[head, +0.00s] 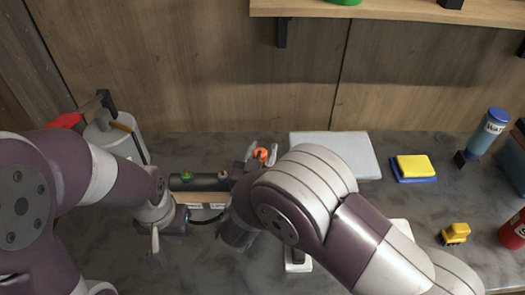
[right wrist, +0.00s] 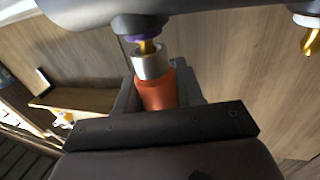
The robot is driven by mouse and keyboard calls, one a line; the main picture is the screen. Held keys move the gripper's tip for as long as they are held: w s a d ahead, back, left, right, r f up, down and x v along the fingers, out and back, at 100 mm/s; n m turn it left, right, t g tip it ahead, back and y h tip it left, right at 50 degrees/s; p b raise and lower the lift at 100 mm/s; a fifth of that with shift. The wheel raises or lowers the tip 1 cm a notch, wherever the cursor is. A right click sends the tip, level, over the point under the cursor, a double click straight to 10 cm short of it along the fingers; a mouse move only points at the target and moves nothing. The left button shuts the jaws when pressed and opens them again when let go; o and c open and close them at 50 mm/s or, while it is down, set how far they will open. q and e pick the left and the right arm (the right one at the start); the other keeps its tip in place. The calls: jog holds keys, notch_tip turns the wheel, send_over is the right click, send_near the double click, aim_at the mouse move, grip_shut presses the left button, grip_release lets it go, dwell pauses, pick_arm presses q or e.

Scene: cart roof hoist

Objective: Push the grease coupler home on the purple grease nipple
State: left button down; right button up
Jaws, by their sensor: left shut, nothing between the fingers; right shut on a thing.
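My right gripper (right wrist: 155,105) is shut on the orange grease coupler (right wrist: 158,90), which has a silver collar at its front. In the right wrist view the collar is in line with the purple grease nipple (right wrist: 145,38). Brass shows between the purple ring and the collar's mouth; how deep the tip sits inside is hard to tell. In the head view the coupler (head: 261,154) shows as an orange end beside my right arm, which hides the purple nipple. My left gripper (head: 155,240) is shut and empty, left of and below the dark bar (head: 205,182).
Another brass nipple with a pale ring (right wrist: 309,22) is on the same dark body at the right wrist view's upper right. A green nipple (head: 186,175) is on the bar. A white container (head: 115,135), a grey-white box (head: 335,150) and a yellow sponge (head: 414,168) stand around the bench.

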pick_arm(q)
jog(key=shift+f, duration=0.3)
pick_arm(e)
jog(key=shift+f, duration=0.35)
jog(key=o, duration=1.1)
jog(key=shift+o, duration=0.2)
pick_arm(q)
jog(key=shift+r, duration=0.1)
pick_arm(e)
jog(key=v, duration=1.2)
jog(key=shift+s, duration=0.3)
